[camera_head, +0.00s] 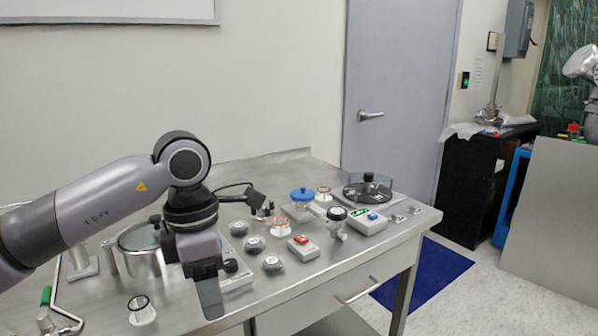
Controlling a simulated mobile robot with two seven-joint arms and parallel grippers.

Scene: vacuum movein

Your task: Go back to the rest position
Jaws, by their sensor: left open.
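My left arm comes in from the left over the steel bench (330,285). Its gripper (209,292) points down above the front left part of the bench. It is open, and I see nothing between its fingers. One finger shows clearly; the other is mostly hidden by it. A steel vessel with a glass-like lid (140,262) stands behind and left of the gripper, partly covered by the arm. My right gripper is not in view.
The bench holds several small round parts, a red-button box (303,248), a blue-capped container (303,195), a green-display box (367,222) and a round dark device (367,190). A green-handled tool (46,297) lies front left.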

